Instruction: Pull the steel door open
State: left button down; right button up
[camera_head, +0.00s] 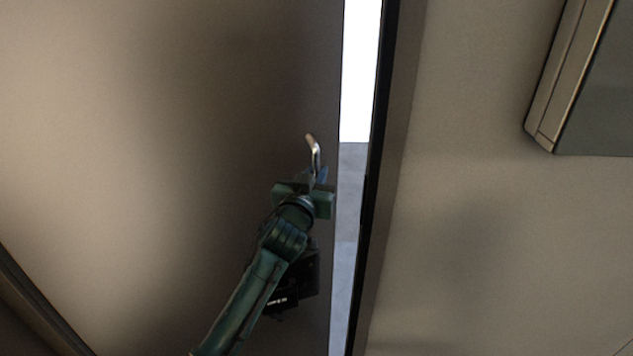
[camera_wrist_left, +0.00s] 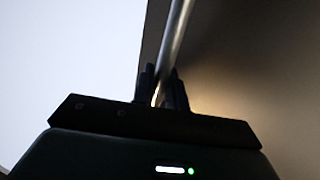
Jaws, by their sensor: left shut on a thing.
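The steel door (camera_head: 180,130) fills the left of the head view and stands slightly ajar, with a narrow bright gap (camera_head: 356,110) along its right edge. A curved metal handle (camera_head: 313,150) sticks out near that edge. My left gripper (camera_head: 320,178) is shut on the handle, and its body hides the lower part of it. In the left wrist view the handle (camera_wrist_left: 178,35) runs up from between the dark fingers (camera_wrist_left: 162,88), with the door (camera_wrist_left: 255,70) to the right and the bright gap (camera_wrist_left: 75,60) to the left. My right gripper is not in view.
A dark door frame (camera_head: 378,160) borders the gap on the right, with a beige wall (camera_head: 470,220) beyond it. A framed panel (camera_head: 590,90) juts from that wall at the upper right. Grey floor (camera_head: 350,200) shows through the gap.

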pick_arm(q)
jog(key=c, duration=1.5)
grip_release()
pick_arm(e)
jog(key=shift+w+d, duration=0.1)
pick_arm(q)
jog(key=shift+s, duration=0.15)
jog(key=v, duration=1.3)
jog(key=shift+b, duration=0.3)
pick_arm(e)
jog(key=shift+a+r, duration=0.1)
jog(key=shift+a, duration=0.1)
pick_arm(q)
jog(key=shift+a, duration=0.1)
